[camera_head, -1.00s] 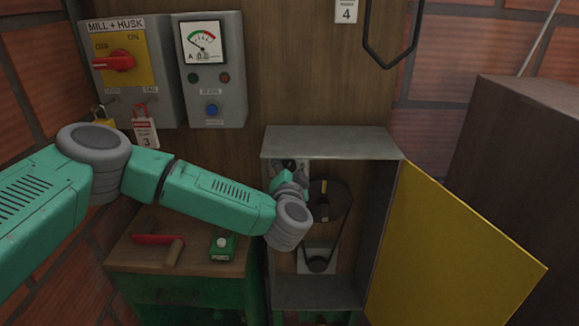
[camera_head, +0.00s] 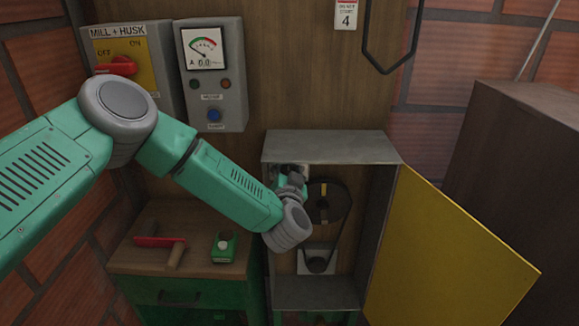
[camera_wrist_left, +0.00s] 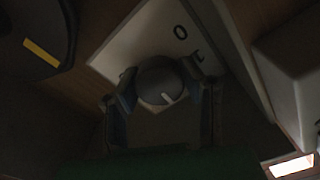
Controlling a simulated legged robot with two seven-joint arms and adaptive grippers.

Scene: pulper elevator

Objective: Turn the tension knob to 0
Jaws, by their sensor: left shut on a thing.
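The tension knob (camera_wrist_left: 159,84) is a round dark grey knob with a white pointer line, on a pale plate (camera_wrist_left: 118,58) in the left wrist view. A "0" mark (camera_wrist_left: 180,32) and a second mark (camera_wrist_left: 196,55) show on the plate beyond it. The pointer line faces the lower right of that view, away from the 0. My left gripper (camera_wrist_left: 163,92) is shut on the knob, one finger on each side. In the head view my left gripper (camera_head: 291,183) is inside the upper left of the open cabinet and mostly hides the knob. My right gripper is not in view.
The grey cabinet (camera_head: 330,147) holds a pulley and belt (camera_head: 328,203) close to the right of my gripper. Its yellow door (camera_head: 445,260) stands open. A green bench (camera_head: 165,262) with tools is below my arm. A switch box (camera_head: 213,80) is above.

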